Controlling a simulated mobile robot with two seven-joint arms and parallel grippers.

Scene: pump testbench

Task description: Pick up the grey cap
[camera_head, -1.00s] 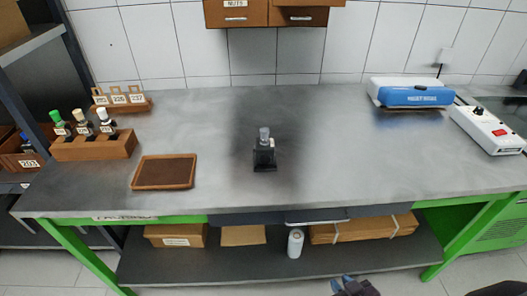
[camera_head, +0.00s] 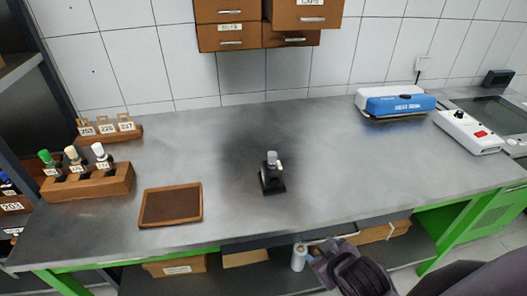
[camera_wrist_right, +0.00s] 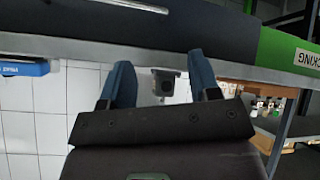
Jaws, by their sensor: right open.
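The grey cap (camera_head: 271,156) sits upright on top of a small black stand (camera_head: 273,183) in the middle of the grey table. A small pale part sticks out beside the cap. My right gripper (camera_head: 320,258) is in front of and below the table's front edge, to the right of the stand and well apart from it. In the right wrist view, which looks upside down, its two blue fingers (camera_wrist_right: 161,82) are spread and empty. A dark block with a round spot (camera_wrist_right: 165,84), apparently the stand, shows between them in the distance. My left gripper is not in view.
A brown tray (camera_head: 145,206) lies left of the stand. A wooden rack with bottles (camera_head: 88,188) and tagged holders (camera_head: 108,130) stand further left. A blue and white device (camera_head: 397,103) and a white control box (camera_head: 468,133) stand right. The table (camera_head: 335,160) around the stand is clear.

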